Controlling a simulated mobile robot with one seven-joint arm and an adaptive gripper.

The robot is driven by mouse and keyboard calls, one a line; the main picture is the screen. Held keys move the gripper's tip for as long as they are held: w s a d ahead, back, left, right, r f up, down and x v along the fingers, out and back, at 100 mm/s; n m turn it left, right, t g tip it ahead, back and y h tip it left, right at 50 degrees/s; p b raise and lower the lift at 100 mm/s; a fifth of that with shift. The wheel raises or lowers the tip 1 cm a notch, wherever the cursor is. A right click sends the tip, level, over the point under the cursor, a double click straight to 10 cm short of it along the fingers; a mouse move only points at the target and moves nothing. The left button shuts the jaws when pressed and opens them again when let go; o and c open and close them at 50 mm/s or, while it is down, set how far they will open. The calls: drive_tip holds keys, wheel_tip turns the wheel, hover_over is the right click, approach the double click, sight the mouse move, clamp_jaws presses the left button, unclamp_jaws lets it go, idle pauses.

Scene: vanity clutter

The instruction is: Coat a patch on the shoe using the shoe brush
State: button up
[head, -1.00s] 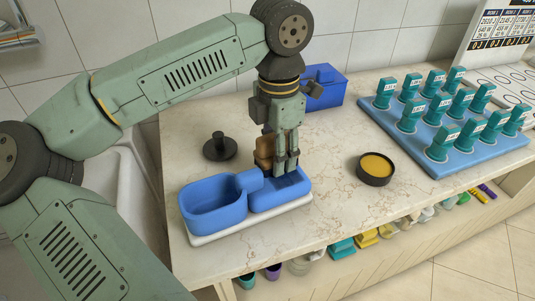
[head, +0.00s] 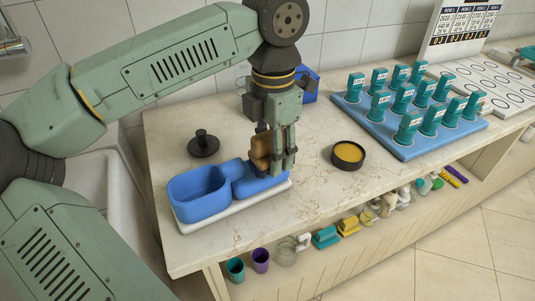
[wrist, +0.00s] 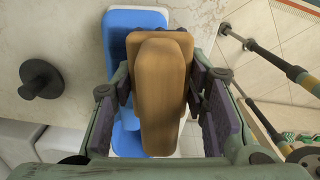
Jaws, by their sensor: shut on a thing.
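The blue shoe (head: 196,208) lies on a pale sole on the counter, its opening at the left and its rounded toe at the right. It also shows in the wrist view (wrist: 122,24), partly covered. My gripper (head: 283,168) is shut on the shoe brush (head: 260,150), above the right part of the toe. The brush's smooth brown wooden body (wrist: 160,95) fills the middle of the wrist view between my fingers. Its bristles are hidden, and I cannot tell whether it touches the shoe. An open black tin of amber polish (head: 348,155) stands to the right.
A black knobbed lid (head: 203,144) lies behind the shoe. A blue box (head: 308,88) stands behind my gripper. A blue tray of teal labelled holders (head: 408,140) is at the right. Cups and small items sit on the shelf below the counter's front edge.

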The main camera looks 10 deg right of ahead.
drive_tip(key=shift+r+p, duration=1.3)
drive_tip(key=shift+r, duration=1.1)
